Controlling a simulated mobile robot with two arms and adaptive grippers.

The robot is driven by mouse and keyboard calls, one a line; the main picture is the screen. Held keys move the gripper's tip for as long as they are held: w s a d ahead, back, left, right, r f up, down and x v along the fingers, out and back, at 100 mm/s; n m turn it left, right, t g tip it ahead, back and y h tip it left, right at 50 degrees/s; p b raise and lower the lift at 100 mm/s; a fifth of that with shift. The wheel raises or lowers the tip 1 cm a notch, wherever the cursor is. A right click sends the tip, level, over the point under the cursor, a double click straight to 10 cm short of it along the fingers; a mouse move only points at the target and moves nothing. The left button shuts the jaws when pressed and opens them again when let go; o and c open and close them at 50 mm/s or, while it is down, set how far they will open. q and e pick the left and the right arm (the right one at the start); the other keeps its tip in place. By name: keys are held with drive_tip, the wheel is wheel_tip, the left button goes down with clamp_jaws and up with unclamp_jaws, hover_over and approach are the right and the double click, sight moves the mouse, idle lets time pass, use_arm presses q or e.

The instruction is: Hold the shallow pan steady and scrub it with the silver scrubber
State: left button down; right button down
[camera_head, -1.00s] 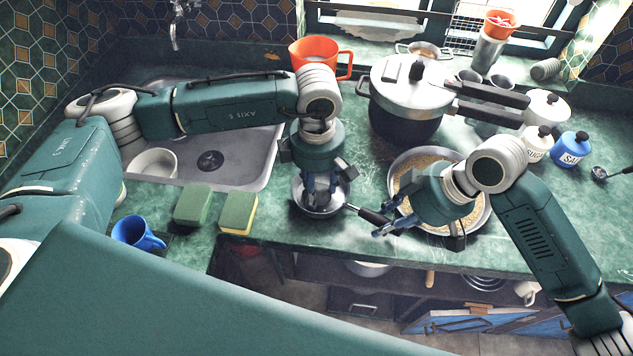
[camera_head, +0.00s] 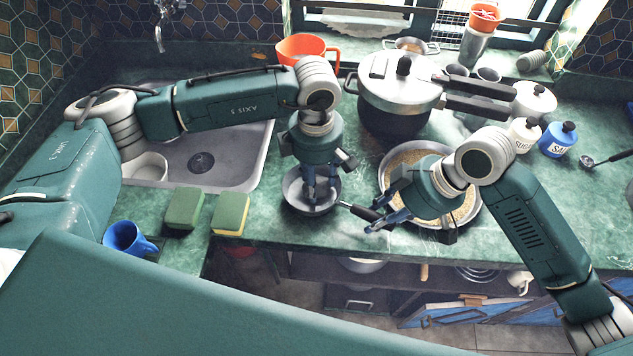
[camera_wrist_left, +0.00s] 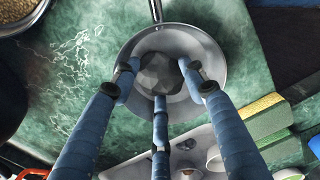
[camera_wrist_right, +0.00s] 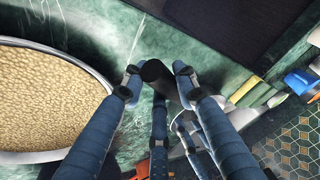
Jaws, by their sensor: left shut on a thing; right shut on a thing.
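The shallow pan (camera_head: 298,200) sits on the green counter near its front edge; it also shows in the left wrist view (camera_wrist_left: 207,48). My left gripper (camera_head: 313,190) points down into the pan. Its fingers are shut on the silver scrubber (camera_wrist_left: 160,73), a grey faceted lump over the pan's inner floor. In the head view the fingers hide the scrubber. My right gripper (camera_head: 381,218) is low at the right of the pan, shut on the pan's black handle (camera_head: 360,211). The handle's end shows between its fingers in the right wrist view (camera_wrist_right: 157,72).
A wide pan of grainy food (camera_head: 470,208) stands close behind my right gripper. A pressure cooker (camera_head: 395,115) stands behind the pan. Two sponges (camera_head: 184,208) and a blue mug (camera_head: 124,238) are left, in front of the sink (camera_head: 245,165). Counter between sponges and pan is clear.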

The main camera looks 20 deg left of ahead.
use_arm(q)
drive_tip(key=shift+w+a+f, duration=0.1)
drive_tip(key=shift+w+a, duration=0.1)
drive_tip(key=shift+a, duration=0.05)
drive_tip(key=shift+s+a, duration=0.1)
drive_tip(key=shift+a, duration=0.5)
drive_tip(key=shift+s+a, duration=0.2)
drive_tip(key=shift+s, duration=0.4)
drive_tip(key=shift+s+d, duration=0.4)
drive_tip(key=shift+s, duration=0.05)
drive_tip(key=shift+d, duration=0.6)
drive_tip(key=shift+w+d, duration=0.2)
drive_tip(key=shift+w, duration=0.5)
drive_tip(key=shift+w+a, duration=0.35)
drive_tip(key=shift+w, duration=0.1)
drive_tip(key=shift+s+a, duration=0.1)
drive_tip(key=shift+a, duration=0.55)
drive_tip(key=shift+s+a, duration=0.2)
drive_tip(key=shift+s, duration=0.4)
drive_tip(key=shift+s+d, duration=0.35)
drive_tip(key=shift+s, duration=0.15)
drive_tip(key=shift+w+d, duration=0.15)
drive_tip(key=shift+d, duration=0.5)
drive_tip(key=shift+w+d, duration=0.2)
drive_tip(key=shift+w, duration=0.35)
drive_tip(key=shift+s+a, duration=0.1)
drive_tip(key=shift+a, duration=0.5)
